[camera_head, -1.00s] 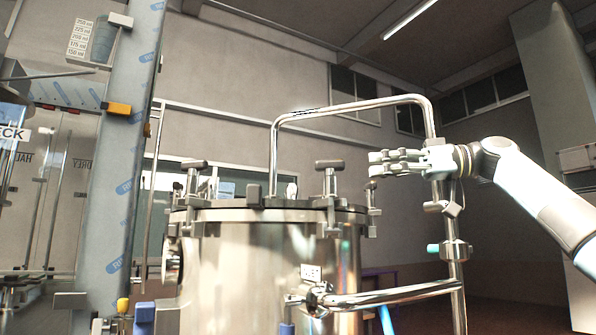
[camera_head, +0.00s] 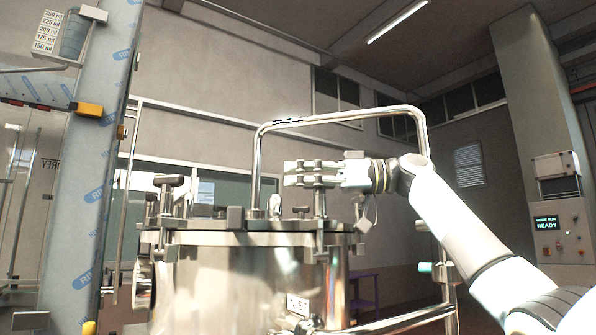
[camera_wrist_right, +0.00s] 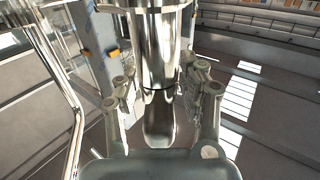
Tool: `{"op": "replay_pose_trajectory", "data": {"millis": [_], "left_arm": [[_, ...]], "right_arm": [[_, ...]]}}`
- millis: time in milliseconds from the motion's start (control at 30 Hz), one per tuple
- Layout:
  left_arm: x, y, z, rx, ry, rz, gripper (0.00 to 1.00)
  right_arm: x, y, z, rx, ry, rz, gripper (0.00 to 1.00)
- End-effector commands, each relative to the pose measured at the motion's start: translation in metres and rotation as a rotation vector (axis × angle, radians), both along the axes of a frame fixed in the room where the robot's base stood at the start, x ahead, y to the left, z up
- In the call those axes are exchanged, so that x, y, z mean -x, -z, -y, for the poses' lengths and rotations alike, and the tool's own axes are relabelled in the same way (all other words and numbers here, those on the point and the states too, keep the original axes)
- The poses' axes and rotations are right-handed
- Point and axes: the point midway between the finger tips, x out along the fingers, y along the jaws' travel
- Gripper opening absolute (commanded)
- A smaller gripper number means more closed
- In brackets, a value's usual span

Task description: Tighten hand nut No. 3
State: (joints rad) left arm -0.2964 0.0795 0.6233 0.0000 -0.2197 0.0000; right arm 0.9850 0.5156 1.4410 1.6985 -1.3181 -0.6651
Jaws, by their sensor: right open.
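A shiny steel tank (camera_head: 245,285) stands in the middle of the head view, its lid ringed by clamps with T-shaped hand nuts. One hand nut (camera_head: 168,184) stands upright at the left of the lid. My right gripper (camera_head: 290,174) reaches in from the right over the lid's right side. A clamp stem (camera_head: 320,208) shows just below its fingers; the top of that clamp is hidden by the gripper. No number is readable on the nuts. In the wrist view the right gripper (camera_wrist_right: 160,88) is open, with shiny metal (camera_wrist_right: 160,50) between or beyond its fingers. My left gripper is not in view.
A bent steel pipe (camera_head: 340,116) arches behind the lid and comes down at the right, near my right arm. A lower pipe (camera_head: 395,322) runs across the front right. A tall film-covered post (camera_head: 95,170) stands at the left. A control panel (camera_head: 557,222) is at far right.

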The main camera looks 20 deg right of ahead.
Motion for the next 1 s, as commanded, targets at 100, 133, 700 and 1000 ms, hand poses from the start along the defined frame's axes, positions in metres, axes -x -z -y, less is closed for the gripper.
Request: {"op": "replay_pose_trajectory", "data": {"millis": [100, 133, 700, 1000], "left_arm": [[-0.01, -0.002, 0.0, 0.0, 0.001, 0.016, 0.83], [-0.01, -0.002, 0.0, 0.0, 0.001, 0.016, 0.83], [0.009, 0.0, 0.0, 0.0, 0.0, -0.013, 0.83], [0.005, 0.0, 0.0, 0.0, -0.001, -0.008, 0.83]], "right_arm": [[-0.001, 0.0, -0.002, 0.0, 0.001, 0.0, 0.41], [-0.001, 0.001, -0.002, 0.0, 0.001, -0.001, 0.41], [-0.001, 0.001, -0.002, 0.0, 0.001, -0.001, 0.0], [-0.001, 0.001, -0.002, 0.0, 0.004, -0.001, 0.0]]}}
